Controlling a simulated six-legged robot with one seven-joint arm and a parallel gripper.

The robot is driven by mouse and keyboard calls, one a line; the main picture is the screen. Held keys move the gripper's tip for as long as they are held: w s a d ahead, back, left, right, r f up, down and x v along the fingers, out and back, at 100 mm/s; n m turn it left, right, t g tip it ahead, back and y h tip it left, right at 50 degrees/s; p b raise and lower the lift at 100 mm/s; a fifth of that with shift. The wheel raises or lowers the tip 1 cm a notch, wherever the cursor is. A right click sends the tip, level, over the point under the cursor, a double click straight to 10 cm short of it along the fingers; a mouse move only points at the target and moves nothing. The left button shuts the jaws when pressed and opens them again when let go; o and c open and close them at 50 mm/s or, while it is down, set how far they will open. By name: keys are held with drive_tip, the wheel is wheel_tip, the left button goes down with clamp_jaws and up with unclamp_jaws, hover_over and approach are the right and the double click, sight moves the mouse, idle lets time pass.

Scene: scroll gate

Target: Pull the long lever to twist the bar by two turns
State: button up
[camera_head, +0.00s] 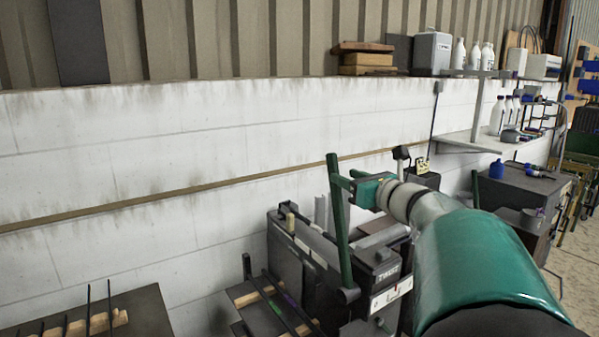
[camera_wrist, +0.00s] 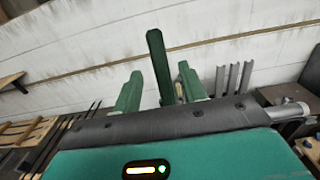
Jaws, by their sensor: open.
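The long green lever (camera_head: 341,235) stands nearly upright on the dark machine (camera_head: 386,268) in the head view, leaning slightly left at its top. My gripper (camera_head: 352,180) is at its upper part. In the wrist view the lever (camera_wrist: 157,55) rises between the two green fingers of my gripper (camera_wrist: 161,90). The fingers are open on either side of it, and I cannot tell whether either touches it. I cannot clearly pick out the bar to be twisted on the machine.
Dark rods stand in a wooden rack (camera_head: 95,323) at lower left. A white wall (camera_head: 150,170) runs behind the machine. A shelf (camera_head: 490,142) with bottles and a dark cabinet (camera_head: 520,190) stand at right.

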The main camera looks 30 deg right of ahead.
sight(337, 172)
drive_tip(key=w, duration=0.5)
drive_tip(key=shift+w, duration=0.15)
drive_tip(key=shift+c, duration=0.2)
clamp_jaws()
